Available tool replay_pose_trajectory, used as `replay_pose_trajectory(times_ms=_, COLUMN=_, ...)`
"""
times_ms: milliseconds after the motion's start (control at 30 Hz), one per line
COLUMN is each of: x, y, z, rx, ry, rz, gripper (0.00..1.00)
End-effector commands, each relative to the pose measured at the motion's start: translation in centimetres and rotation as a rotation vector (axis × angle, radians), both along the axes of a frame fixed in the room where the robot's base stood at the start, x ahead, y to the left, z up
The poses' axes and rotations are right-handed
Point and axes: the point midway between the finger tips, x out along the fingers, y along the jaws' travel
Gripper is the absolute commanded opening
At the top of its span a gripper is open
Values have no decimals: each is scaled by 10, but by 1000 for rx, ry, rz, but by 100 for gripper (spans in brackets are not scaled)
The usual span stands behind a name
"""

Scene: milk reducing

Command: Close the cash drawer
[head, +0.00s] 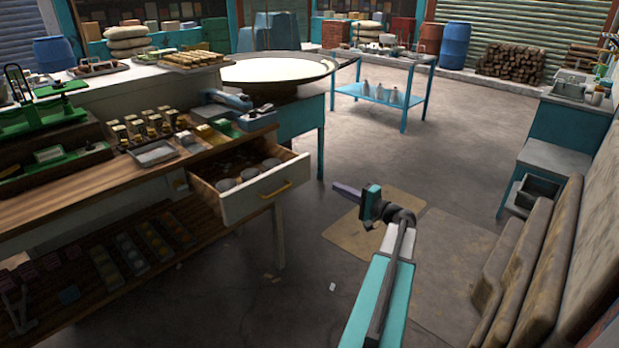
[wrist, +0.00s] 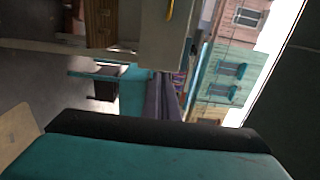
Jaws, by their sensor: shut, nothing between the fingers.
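The cash drawer (head: 240,212) is pulled out from under the wooden counter in the head view. It has a pale front with a yellow handle (head: 274,190), and round containers sit inside. The drawer's pale front (wrist: 160,40) also shows in the wrist view, with part of the yellow handle (wrist: 170,10) at the top edge. My gripper (head: 338,187) is to the right of the drawer front, apart from it, with its purple fingers pointing left towards it. The fingers (wrist: 163,98) are together and empty; the wrist view shows them below the drawer front in the picture.
The wooden counter (head: 60,205) carries a green scale (head: 45,110) and small goods. A large round pan (head: 280,67) stands behind the drawer. Brown padded slabs (head: 535,265) line the right side. The floor around my gripper is open, with a flat tan mat (head: 350,245).

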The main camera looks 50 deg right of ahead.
Motion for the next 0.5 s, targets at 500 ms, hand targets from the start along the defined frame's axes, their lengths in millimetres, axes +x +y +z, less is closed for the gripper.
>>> replay_pose_trajectory(times_ms=500, x=23, y=-1, z=0, rx=1, ry=1, rz=4, gripper=0)
